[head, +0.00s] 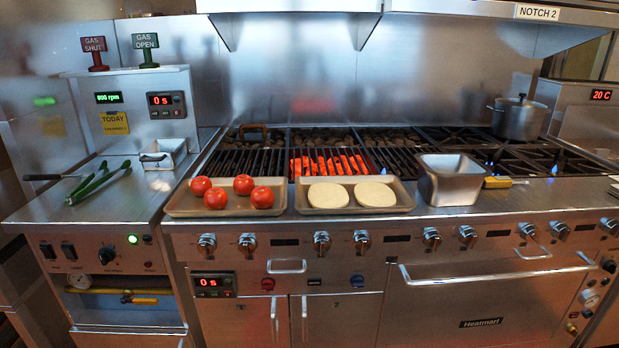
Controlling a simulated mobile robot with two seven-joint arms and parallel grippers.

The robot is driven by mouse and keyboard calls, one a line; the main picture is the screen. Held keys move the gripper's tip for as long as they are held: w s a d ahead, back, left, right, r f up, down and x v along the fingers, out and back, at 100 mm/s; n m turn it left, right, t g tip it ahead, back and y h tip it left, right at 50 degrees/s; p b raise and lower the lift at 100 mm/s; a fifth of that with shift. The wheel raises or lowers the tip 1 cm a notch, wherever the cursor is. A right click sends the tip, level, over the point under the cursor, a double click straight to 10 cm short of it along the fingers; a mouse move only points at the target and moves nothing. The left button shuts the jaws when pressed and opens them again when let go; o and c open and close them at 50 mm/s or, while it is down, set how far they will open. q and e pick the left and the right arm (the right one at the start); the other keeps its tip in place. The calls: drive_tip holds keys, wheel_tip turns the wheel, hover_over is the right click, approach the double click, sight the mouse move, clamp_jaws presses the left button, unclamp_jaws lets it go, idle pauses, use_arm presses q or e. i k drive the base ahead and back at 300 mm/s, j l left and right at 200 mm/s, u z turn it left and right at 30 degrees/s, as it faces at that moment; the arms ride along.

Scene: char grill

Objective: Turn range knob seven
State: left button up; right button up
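A row of several silver range knobs runs along the front panel of the range. Counting from the left, the seventh knob (527,231) is on the right part of the panel, above the right part of the oven handle. I cannot read any number on it, so I cannot tell if the range numbers it that way. Its neighbours are one knob (467,236) to its left and another knob (560,230) to its right. Neither of my grippers is in view.
The oven handle (490,277) sticks out below the knobs. Trays of tomatoes (179,206) and pale rounds (304,204) stand along the front ledge, with a steel pan (450,186) right of them. A pot (519,118) stands at the back right. Charcoal glows mid-grill.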

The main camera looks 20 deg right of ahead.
sight(530, 233)
drive_tip(key=z, duration=1.1)
